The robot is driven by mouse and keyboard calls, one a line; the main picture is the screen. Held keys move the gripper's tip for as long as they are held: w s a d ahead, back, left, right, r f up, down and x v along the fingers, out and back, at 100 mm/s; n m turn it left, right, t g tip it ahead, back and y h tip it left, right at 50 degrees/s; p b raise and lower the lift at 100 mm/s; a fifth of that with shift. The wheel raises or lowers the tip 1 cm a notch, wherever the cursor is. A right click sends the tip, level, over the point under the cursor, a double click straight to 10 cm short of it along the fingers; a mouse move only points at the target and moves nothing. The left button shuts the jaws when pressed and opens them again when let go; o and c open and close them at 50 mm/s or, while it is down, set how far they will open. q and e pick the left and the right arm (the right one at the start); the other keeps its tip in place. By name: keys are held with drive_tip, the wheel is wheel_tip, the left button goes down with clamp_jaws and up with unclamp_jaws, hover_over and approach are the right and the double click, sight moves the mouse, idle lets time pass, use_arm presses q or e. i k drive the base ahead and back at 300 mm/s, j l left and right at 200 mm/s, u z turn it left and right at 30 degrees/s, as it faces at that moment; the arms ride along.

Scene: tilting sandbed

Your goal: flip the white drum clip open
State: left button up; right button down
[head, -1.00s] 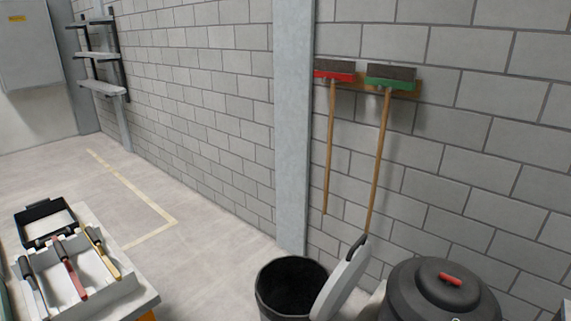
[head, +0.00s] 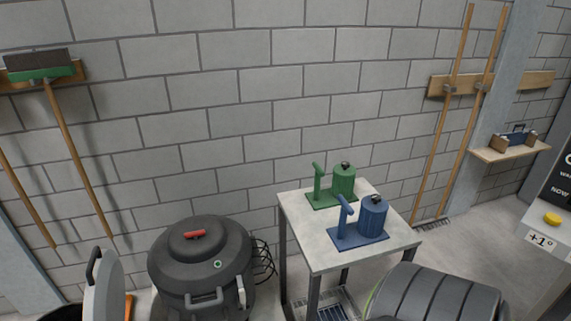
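A black drum (head: 185,275) with a domed lid (head: 203,245) stands at the lower left of the middle in the head view. The lid has a red grip (head: 194,234) on top and a small round green-white mark. A small white clip (head: 241,291) sits upright on the right part of the drum's front, below the lid rim. It looks flat against the side, but it is too small to tell for certain whether it is shut. A grey handle (head: 204,299) is on the drum's front. Neither of my grippers is in view.
Right of the drum, a table (head: 330,261) bears a green device (head: 320,184) and a blue device (head: 345,222). A dark ribbed barrel (head: 440,295) lies in front of the table. An open bin with a tilted grey lid (head: 103,290) is left of the drum.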

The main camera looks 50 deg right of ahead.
sight(243, 299)
drive_tip(key=l+z, duration=0.1)
drive_tip(key=z, duration=0.3)
drive_tip(key=i+z, duration=0.1)
drive_tip(key=z, duration=0.3)
drive_tip(key=l+z, duration=0.1)
drive_tip(key=z, duration=0.25)
